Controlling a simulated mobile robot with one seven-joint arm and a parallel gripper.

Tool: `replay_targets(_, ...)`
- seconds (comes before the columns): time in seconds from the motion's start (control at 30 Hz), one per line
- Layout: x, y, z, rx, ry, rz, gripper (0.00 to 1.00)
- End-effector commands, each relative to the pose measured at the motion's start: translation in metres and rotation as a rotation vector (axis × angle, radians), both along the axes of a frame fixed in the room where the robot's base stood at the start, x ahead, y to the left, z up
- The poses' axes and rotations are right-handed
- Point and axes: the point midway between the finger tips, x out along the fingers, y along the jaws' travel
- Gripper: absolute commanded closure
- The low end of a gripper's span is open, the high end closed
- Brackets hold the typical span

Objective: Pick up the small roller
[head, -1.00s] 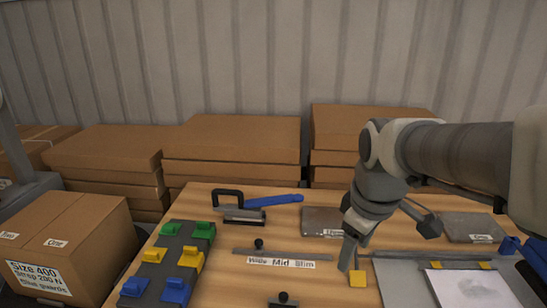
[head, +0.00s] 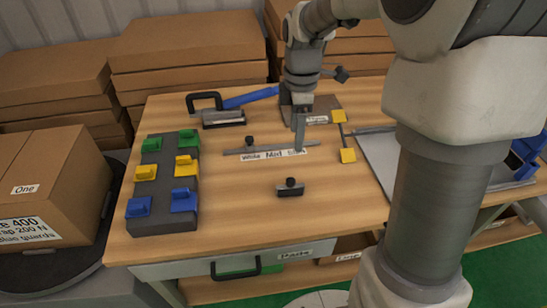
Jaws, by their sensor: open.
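A roller tool with a black frame, a grey cylinder (head: 223,118) and a blue handle (head: 250,97) lies at the back left of the table in the head view; I take it for the small roller. My gripper (head: 299,150) points down over the middle of the table, to the right of the roller and apart from it, near the end of the labelled strip. Its fingers are seen nearly edge-on; it is open, with nothing seen in it. A small dark block with a black knob (head: 290,187) lies in front of it.
A thin bar with a knob (head: 265,149) lies behind the label strip (head: 258,156). A dark rack (head: 150,187) with green, yellow and blue pieces stands at left. Yellow blocks (head: 347,155) sit beside a grey tray (head: 375,160) at right. Stacked cardboard boxes (head: 190,60) stand behind.

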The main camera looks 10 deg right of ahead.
Motion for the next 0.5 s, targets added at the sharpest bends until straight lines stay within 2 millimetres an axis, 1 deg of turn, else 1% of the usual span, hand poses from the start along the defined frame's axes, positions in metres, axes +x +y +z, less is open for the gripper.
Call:
replay_targets(0.17,0.005,0.000,-0.009,0.001,0.015,0.042,0.32)
replay_targets(0.27,0.005,0.000,-0.019,0.001,0.016,0.047,0.32)
replay_targets(0.37,0.004,-0.001,-0.038,0.001,0.019,0.046,0.32)
replay_targets(0.5,0.004,-0.001,-0.070,0.001,0.020,0.045,0.32)
